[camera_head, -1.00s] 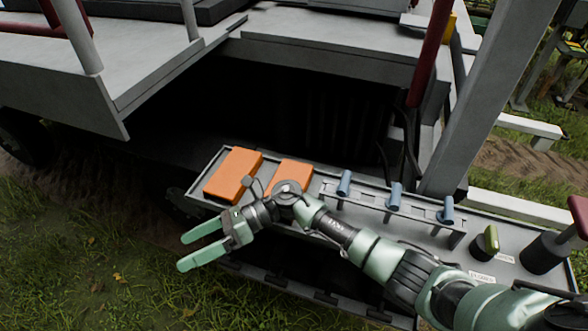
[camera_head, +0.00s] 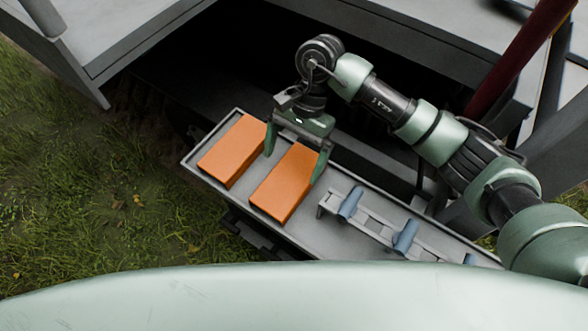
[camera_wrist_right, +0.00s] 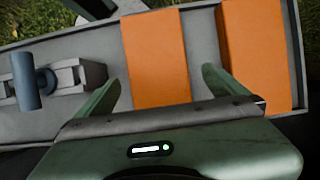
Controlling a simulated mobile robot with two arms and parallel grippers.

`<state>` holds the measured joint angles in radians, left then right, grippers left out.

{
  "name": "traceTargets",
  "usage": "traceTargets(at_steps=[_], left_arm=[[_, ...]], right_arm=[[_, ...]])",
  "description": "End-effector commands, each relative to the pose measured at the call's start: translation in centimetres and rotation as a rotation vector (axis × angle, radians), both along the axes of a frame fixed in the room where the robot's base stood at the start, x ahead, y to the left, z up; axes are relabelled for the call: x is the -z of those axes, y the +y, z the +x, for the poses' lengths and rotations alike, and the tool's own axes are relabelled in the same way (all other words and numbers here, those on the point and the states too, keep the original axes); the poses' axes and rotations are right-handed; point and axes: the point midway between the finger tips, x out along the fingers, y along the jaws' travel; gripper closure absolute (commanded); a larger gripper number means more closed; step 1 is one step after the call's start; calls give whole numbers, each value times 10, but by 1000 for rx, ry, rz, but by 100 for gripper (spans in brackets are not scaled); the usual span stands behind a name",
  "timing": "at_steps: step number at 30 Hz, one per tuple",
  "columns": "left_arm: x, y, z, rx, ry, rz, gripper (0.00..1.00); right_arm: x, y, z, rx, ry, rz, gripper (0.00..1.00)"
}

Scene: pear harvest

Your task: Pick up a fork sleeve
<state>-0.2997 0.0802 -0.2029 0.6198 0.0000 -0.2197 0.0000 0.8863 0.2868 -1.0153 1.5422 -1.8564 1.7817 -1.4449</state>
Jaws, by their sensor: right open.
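Two orange blocks, which look like the fork sleeves, lie side by side in the grey tray (camera_head: 330,240). The nearer-right fork sleeve (camera_head: 283,190) is beneath my right gripper (camera_head: 291,170), which is open and pointing down, one finger on each side of the sleeve's far end. The wrist view shows this same sleeve (camera_wrist_right: 156,60) between the spread fingers of the gripper (camera_wrist_right: 160,80). I cannot tell whether the fingers touch it. The other fork sleeve (camera_head: 232,152) lies to the left, outside the fingers; it also shows in the wrist view (camera_wrist_right: 253,50). My left gripper is not in view.
A rack with blue cylindrical pieces (camera_head: 405,237) stands in the tray right of the sleeves. A dark red post (camera_head: 520,50) and the grey platform (camera_head: 130,35) border the space behind. Grass (camera_head: 100,200) lies to the left.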

Motion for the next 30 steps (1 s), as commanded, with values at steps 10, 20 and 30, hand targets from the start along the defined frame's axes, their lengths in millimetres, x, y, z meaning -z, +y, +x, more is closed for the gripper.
traceTargets(at_steps=[10,20,30], left_arm=[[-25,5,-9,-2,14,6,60],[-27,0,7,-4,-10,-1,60],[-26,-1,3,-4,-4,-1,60]], right_arm=[[43,6,-16,3,6,3,0],[57,8,-18,2,2,3,0],[56,8,-18,2,1,4,66]])
